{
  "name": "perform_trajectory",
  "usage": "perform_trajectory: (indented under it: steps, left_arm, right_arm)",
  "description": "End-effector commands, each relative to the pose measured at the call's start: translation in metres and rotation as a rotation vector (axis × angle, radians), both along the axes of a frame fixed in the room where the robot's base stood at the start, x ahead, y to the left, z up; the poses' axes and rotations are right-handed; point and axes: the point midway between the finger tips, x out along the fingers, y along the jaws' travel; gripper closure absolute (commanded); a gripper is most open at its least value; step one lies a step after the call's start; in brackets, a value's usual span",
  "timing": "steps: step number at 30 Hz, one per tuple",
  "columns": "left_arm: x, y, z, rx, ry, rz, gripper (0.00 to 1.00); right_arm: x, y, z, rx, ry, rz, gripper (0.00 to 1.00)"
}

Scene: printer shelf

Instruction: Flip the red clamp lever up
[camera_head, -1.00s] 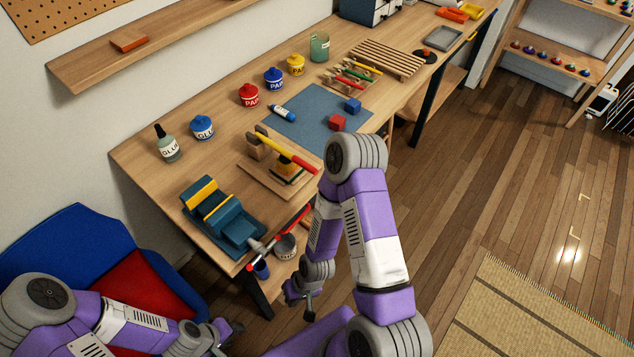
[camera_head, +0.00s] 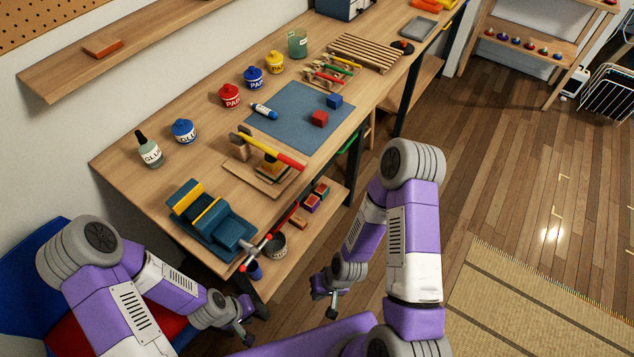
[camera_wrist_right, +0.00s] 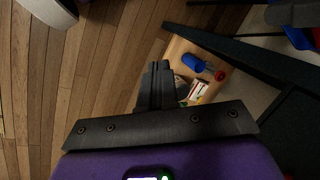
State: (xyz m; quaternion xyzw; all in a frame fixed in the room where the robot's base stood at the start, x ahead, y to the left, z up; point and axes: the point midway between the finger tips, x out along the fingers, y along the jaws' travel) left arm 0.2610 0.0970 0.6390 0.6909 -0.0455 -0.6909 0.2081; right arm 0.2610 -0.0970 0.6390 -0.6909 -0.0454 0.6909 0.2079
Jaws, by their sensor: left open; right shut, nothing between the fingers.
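The clamp's red lever (camera_head: 287,159) is a bar, yellow at one end and red at the other. It slants down to the right, over a small block stack on a wooden base board (camera_head: 242,172) on the workbench. My left gripper (camera_head: 248,328) is open and empty, low beside the front left of the bench, well away from the clamp. My right gripper (camera_head: 331,303) is shut and empty, below bench height and right of the bench. Its closed black fingers show in the right wrist view (camera_wrist_right: 157,85). The clamp is not visible in the wrist view.
A teal vise (camera_head: 222,230) with a red-tipped handle stands at the bench's near end. A blue mat (camera_head: 285,125) with red and blue cubes lies behind the clamp. Glue and paint pots line the wall side. A lower shelf (camera_head: 318,215) holds boxes and a can. The right floor is open.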

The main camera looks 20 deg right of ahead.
Motion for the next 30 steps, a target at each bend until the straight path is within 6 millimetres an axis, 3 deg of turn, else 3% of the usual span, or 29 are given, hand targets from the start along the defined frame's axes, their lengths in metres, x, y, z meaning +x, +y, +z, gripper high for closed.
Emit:
perform_trajectory:
  steps: [2,3,6,11,15,18,20,24,26,30]
  left_arm:
    - [0.0,0.0,0.0,0.0,0.0,0.001,0.56]
    - [0.0,0.0,0.0,0.0,0.0,0.001,0.5]
    - [0.0,0.0,-0.001,0.0,0.0,0.0,0.5]
    - [0.0,0.0,-0.006,0.0,0.0,0.0,0.5]
    - [0.0,0.0,-0.012,0.0,0.0,0.0,0.5]
    - [0.0,0.0,-0.016,0.0,0.0,0.0,0.5]
    - [0.0,0.0,-0.018,0.0,0.0,0.0,0.5]
    - [0.0,0.0,-0.024,0.0,0.0,0.0,0.5]
    - [0.0,0.0,-0.026,0.0,0.0,0.0,0.5]
    - [0.0,0.0,-0.031,0.0,0.0,0.0,0.5]
  right_arm:
    - [0.0,0.0,0.0,0.0,0.0,0.0,1.0]
    - [0.0,0.0,0.0,0.0,0.001,0.0,1.0]
    - [-0.005,0.0,-0.004,0.005,0.039,-0.013,1.0]
    - [-0.033,0.006,-0.016,0.066,0.259,-0.088,1.0]
    - [-0.059,0.031,-0.012,0.243,0.564,-0.211,1.0]
    - [-0.059,0.056,0.007,0.448,0.759,-0.305,1.0]
    - [-0.049,0.07,0.023,0.596,0.857,-0.361,1.0]
    - [-0.001,0.082,0.067,1.007,1.003,-0.494,1.0]
    - [0.027,0.076,0.086,1.207,1.024,-0.55,1.0]
    - [0.092,0.033,0.121,1.664,0.972,-0.657,1.0]
